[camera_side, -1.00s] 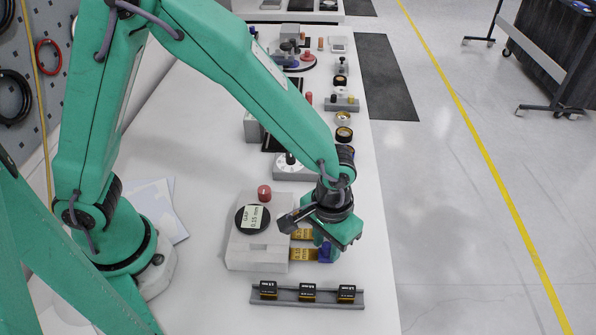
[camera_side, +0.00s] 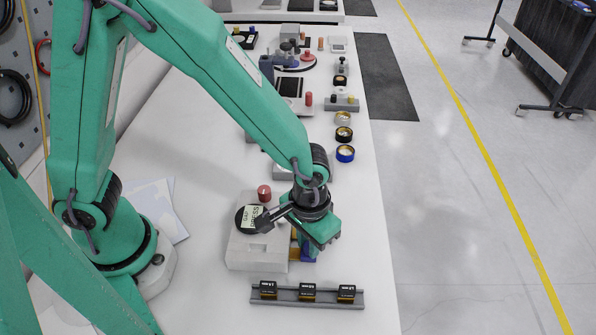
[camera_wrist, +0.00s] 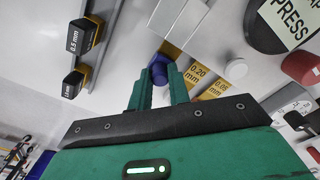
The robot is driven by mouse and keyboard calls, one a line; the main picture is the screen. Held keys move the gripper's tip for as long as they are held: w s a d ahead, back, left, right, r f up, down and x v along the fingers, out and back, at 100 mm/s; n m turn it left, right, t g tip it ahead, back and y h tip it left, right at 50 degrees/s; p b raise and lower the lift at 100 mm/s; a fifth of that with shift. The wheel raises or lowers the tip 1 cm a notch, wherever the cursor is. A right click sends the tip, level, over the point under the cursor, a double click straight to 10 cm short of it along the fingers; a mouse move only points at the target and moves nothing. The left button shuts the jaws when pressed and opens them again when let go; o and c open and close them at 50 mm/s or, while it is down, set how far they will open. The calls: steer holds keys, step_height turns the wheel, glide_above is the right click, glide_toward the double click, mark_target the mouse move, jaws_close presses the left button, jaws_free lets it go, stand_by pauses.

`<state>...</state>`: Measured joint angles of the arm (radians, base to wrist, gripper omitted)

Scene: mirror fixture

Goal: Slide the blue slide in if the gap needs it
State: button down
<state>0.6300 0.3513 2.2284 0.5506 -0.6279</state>
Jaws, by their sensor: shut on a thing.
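The blue slide's blue end (camera_side: 308,255) is at the right side of the white fixture (camera_side: 258,252). My gripper (camera_side: 310,240) is low over it and hides part of it in the side view. In the wrist view my gripper (camera_wrist: 165,84) is shut on the blue slide's knob (camera_wrist: 158,72). A short yellow strip (camera_wrist: 171,49) shows between the blue end and the fixture. Yellow labels reading 0.20 mm (camera_wrist: 197,72) and 0.05 mm (camera_wrist: 217,90) lie beside my fingers. The round black dial (camera_wrist: 287,22) shows a plate with the word PRESS.
A red button (camera_side: 264,192) stands on the fixture behind the dial. A grey rail (camera_side: 285,296) with black and yellow blocks lies in front. Other devices and rings (camera_side: 345,154) stand farther back. The table's right edge is close to my gripper.

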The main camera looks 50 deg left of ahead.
mark_target(306, 244)
steer(key=shift+s+a, duration=0.2)
steer(key=shift+a, duration=0.05)
steer(key=c, duration=1.3)
jaws_free()
steer(key=shift+d+r, duration=0.1)
steer(key=shift+r, duration=0.05)
steer(key=shift+r, duration=3.75)
